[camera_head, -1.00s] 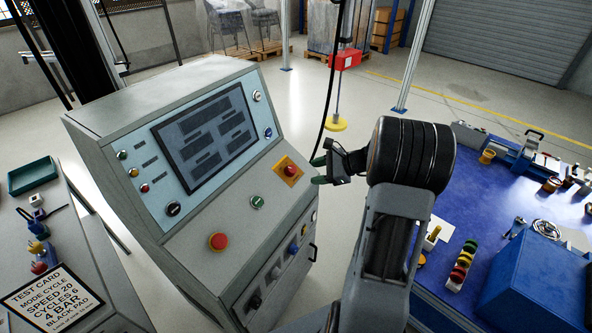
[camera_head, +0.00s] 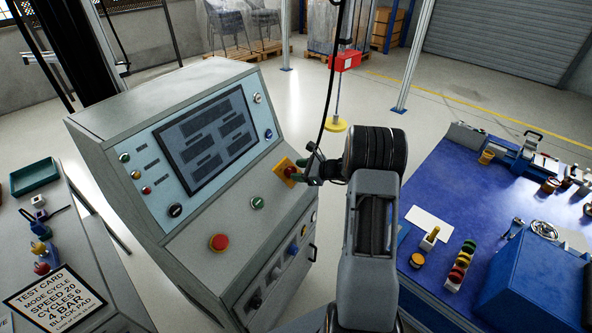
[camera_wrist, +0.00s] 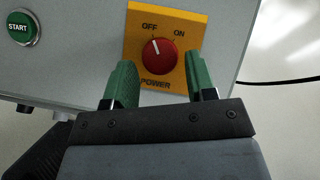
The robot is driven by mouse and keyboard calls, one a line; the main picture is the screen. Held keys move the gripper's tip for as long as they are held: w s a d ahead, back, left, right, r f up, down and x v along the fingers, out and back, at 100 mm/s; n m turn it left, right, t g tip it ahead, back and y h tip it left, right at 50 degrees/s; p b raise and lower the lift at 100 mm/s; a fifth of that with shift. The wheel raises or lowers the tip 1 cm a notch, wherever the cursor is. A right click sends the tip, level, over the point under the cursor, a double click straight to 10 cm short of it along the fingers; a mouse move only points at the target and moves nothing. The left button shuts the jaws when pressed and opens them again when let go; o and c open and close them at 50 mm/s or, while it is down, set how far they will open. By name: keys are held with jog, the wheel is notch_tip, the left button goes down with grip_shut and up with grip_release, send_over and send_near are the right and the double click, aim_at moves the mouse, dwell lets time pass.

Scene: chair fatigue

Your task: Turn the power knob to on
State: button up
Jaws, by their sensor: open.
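The red power knob (camera_wrist: 159,58) sits on a yellow plate (camera_wrist: 191,18) marked OFF, ON and POWER. Its white pointer line tilts up and left, toward OFF. The plate also shows in the head view (camera_head: 282,165) on the right of the grey console's sloped panel. My gripper (camera_wrist: 162,82) is open, with one green finger on each side of the knob's lower part in the wrist view. I cannot tell whether the fingers touch it. In the head view my gripper (camera_head: 302,170) is at the knob and partly hides it.
A green START button (camera_wrist: 22,28) is left of the plate. A red mushroom button (camera_head: 218,242) and a green button (camera_head: 257,202) are on the same panel. A blue-topped bench (camera_head: 450,185) stands to the right. A black cable (camera_head: 327,105) hangs behind the gripper.

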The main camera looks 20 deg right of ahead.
jog(key=shift+x, duration=0.8)
jog(key=shift+c, duration=0.3)
jog(key=c, duration=0.6)
jog(key=shift+o, duration=0.2)
jog(key=m+h+b, duration=0.1)
jog(key=m, duration=0.1)
jog(key=m+t+b, duration=0.1)
jog(key=shift+a+m+t+h, duration=0.1)
jog(key=shift+m+t+h, duration=0.2)
jog(key=shift+m+h, duration=0.1)
jog(key=m+h+b, duration=0.1)
jog(key=m, duration=0.1)
jog(key=m+h+b, duration=0.1)
jog(key=m, duration=0.1)
jog(key=shift+s+a+t+h, duration=0.1)
jog(key=shift+a+t+h, duration=0.05)
jog(key=shift+t+h, duration=0.25)
jog(key=shift+a+r+m+h+b, duration=0.1)
jog(key=shift+m+h+b, duration=0.8)
jog(key=shift+m, duration=0.65)
jog(key=shift+a+r+m+h+b, duration=0.1)
jog(key=shift+m+h+b, duration=0.8)
jog(key=shift+m, duration=0.65)
